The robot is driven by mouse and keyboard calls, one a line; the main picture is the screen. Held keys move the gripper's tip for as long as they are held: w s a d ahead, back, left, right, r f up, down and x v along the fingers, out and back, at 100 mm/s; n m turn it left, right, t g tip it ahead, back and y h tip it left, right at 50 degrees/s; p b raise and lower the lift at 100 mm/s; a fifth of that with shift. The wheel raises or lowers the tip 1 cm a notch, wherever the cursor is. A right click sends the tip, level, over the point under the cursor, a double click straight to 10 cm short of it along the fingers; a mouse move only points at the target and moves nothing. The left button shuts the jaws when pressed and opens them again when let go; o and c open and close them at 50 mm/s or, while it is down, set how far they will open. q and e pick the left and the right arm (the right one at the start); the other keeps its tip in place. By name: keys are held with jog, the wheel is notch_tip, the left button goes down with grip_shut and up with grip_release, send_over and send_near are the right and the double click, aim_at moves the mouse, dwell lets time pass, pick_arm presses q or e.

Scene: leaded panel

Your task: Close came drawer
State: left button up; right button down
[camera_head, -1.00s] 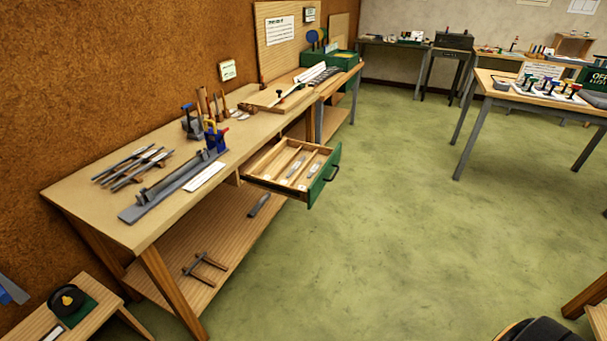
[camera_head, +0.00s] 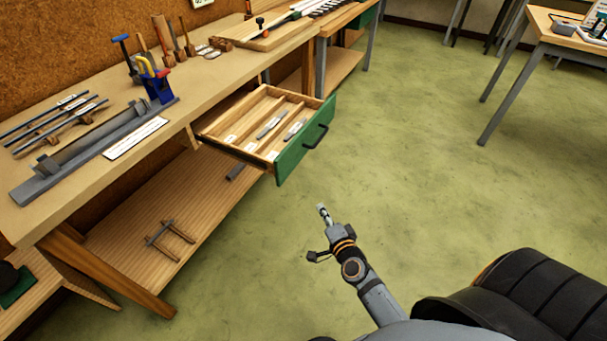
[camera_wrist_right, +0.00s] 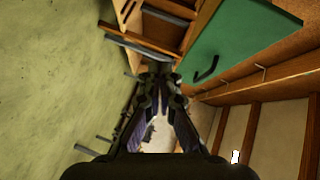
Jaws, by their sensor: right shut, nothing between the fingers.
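The drawer (camera_head: 262,112) with a green front (camera_head: 300,152) and dark bar handle (camera_head: 316,136) stands pulled out from the wooden workbench (camera_head: 100,85). Its wooden compartments hold a few flat, pale pieces. In the right wrist view the green front (camera_wrist_right: 232,40) and handle (camera_wrist_right: 207,70) show to the upper right of the fingers. My right gripper (camera_head: 323,212) is in front of the drawer and nearer to me, apart from the handle. Its fingers (camera_wrist_right: 160,85) are shut with nothing between them. My left gripper is not in view.
A lower shelf (camera_head: 165,215) holds a small clamp-like frame (camera_head: 168,240). Green floor (camera_head: 430,170) is clear right of the drawer. Another table (camera_head: 560,32) stands at upper right.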

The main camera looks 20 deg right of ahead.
notch_tip(320, 180, up, 9)
jog(key=m+t+h+b, duration=0.1)
jog(key=m+t, duration=0.1)
jog(key=m, duration=0.2)
jog(key=p, duration=0.2)
send_near(299, 152)
jog(key=w+d, duration=0.3)
jog(key=shift+w+a+f, duration=0.2)
jog(key=shift+w+a, duration=0.5)
jog(key=shift+w, duration=0.25)
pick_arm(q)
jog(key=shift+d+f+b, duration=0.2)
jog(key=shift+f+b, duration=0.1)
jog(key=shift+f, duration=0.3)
pick_arm(e)
jog(key=shift+w+a, duration=0.4)
jog(key=shift+w, duration=0.1)
